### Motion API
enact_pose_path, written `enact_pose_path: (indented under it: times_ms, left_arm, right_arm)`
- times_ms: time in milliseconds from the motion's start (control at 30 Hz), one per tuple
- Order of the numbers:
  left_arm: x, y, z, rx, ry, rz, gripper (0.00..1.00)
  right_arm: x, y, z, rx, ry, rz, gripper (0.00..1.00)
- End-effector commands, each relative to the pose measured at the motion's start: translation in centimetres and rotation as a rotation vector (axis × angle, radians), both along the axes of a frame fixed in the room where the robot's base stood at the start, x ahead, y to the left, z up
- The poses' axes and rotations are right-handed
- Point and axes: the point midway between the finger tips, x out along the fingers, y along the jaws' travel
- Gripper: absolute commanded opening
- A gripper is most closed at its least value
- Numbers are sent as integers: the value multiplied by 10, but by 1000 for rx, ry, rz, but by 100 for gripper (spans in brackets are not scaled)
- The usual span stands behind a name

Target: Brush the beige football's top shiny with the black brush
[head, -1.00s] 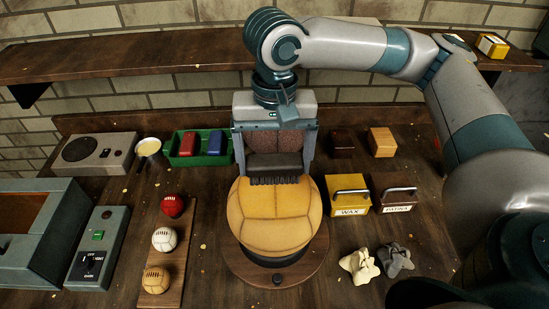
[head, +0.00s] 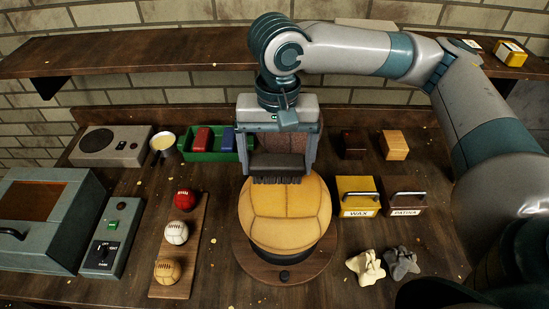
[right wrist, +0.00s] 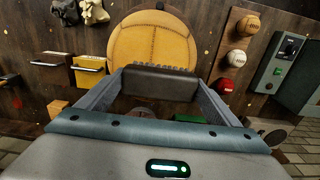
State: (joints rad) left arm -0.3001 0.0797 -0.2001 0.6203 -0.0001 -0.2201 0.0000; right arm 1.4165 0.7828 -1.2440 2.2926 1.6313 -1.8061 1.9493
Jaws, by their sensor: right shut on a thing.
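The large beige football (head: 285,215) sits on a round wooden stand (head: 268,262) at the middle of the bench. My right gripper (head: 278,165) is above the ball's far edge, shut on the black brush (head: 277,163), bristles toward the ball. In the right wrist view the brush (right wrist: 158,82) spans between the two fingers, with the football (right wrist: 152,45) just beyond it. I cannot tell for sure whether the bristles touch the leather. My left gripper is not in view.
Left are small balls on a wooden strip (head: 190,260), a switch box (head: 108,240) and a grey cabinet (head: 40,205). Behind are a green tray (head: 205,157) and brown blocks (head: 394,145). Right are wax (head: 358,196) and patina boxes (head: 403,196) and crumpled cloths (head: 366,267).

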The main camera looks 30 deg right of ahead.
Motion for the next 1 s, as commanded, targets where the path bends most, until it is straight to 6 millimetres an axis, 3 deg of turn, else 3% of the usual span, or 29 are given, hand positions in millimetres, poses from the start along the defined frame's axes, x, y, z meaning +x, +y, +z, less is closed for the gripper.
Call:
enact_pose_path:
  times_ms: [500, 1000]
  left_arm:
    - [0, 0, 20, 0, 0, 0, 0]
    - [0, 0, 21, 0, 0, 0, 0]
  right_arm:
    - [-18, -36, 1, 0, 0, -1, 68]
    - [-19, -38, 0, 0, 0, 1, 68]
